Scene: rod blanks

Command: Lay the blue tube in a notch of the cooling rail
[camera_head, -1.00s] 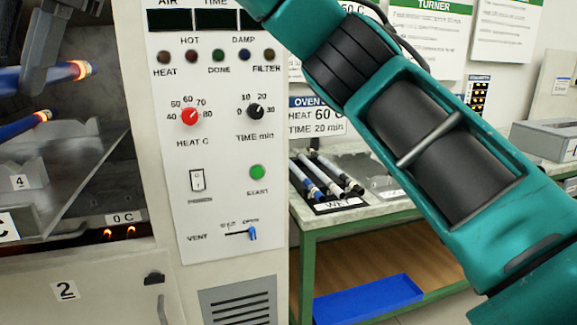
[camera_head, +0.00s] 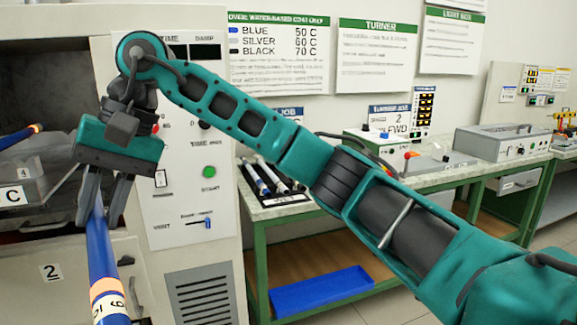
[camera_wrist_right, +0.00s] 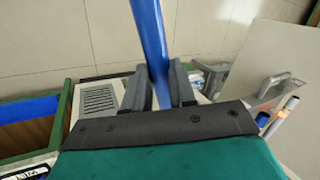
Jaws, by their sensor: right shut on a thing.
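The blue tube (camera_head: 101,250) is in my right gripper (camera_head: 105,208) in front of the oven. It points down and toward the camera, with an orange band and a white marked label near its low end. In the right wrist view the blue tube (camera_wrist_right: 152,40) runs up from between the fingers of the right gripper (camera_wrist_right: 160,85). A second blue tube (camera_head: 15,138) with a glowing orange end lies in the oven. I cannot make out the cooling rail in either view. My left gripper is not in view.
The open oven chamber (camera_head: 45,75) is at the left, its control panel (camera_head: 180,240) beside it. A black tray marked WET (camera_head: 278,201) with several rods lies on the green-framed bench (camera_head: 350,205). A blue bin (camera_head: 320,290) sits below. A grey box (camera_head: 500,143) stands further right.

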